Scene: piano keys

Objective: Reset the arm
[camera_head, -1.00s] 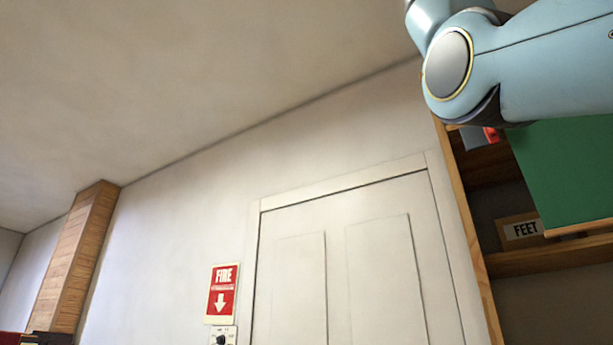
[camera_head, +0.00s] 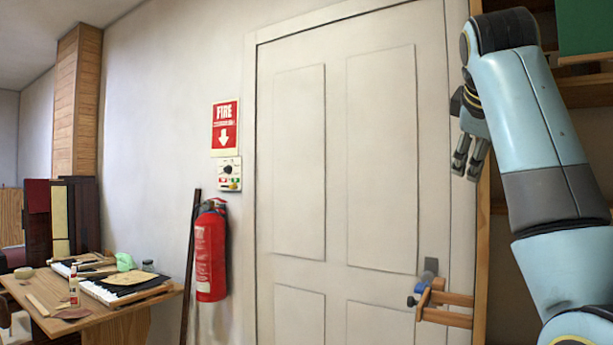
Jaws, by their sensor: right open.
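My right arm comes in from the right edge, light blue with grey bands, raised with its elbow bent near the top right. My right gripper (camera_head: 464,172) hangs downward from it in front of the door's right edge. Its two dark fingers are apart and nothing shows between them. My left gripper is out of view. Piano keys (camera_head: 108,292) lie on a wooden table (camera_head: 102,328) at the lower left, far from the right gripper.
A white door (camera_head: 335,180) fills the middle, with a wooden latch (camera_head: 445,308) low on its right. A red fire extinguisher (camera_head: 211,255) hangs below a fire sign (camera_head: 225,127). Wooden shelves (camera_head: 588,90) stand behind my right arm. A glue bottle (camera_head: 73,284) stands on the table.

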